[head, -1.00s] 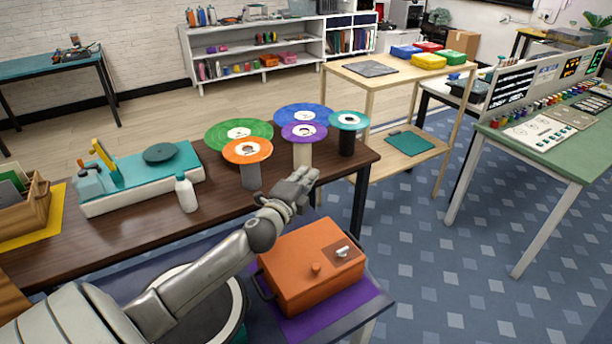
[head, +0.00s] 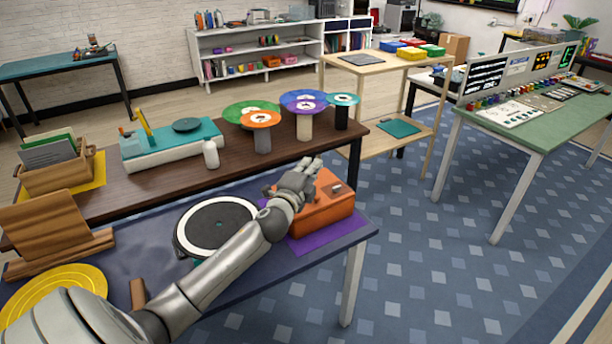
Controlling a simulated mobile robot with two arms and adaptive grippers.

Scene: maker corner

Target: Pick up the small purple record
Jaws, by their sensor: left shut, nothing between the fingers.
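The small purple record (head: 304,108) lies flat on top of a cream post (head: 304,128) near the right end of the brown table. Its far side borders a larger blue record (head: 294,96) behind it. My left gripper (head: 312,167) is shut and empty. It appears in front of the brown table, over the orange box, below and apart from the purple record in the picture. My right gripper is out of view.
Green (head: 248,108), orange (head: 261,119) and teal (head: 343,99) records stand on posts close around the purple one. A white bottle (head: 211,155) stands left of them. The orange box (head: 328,213) sits on the nearer blue table, beside a turntable-like disc (head: 214,226).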

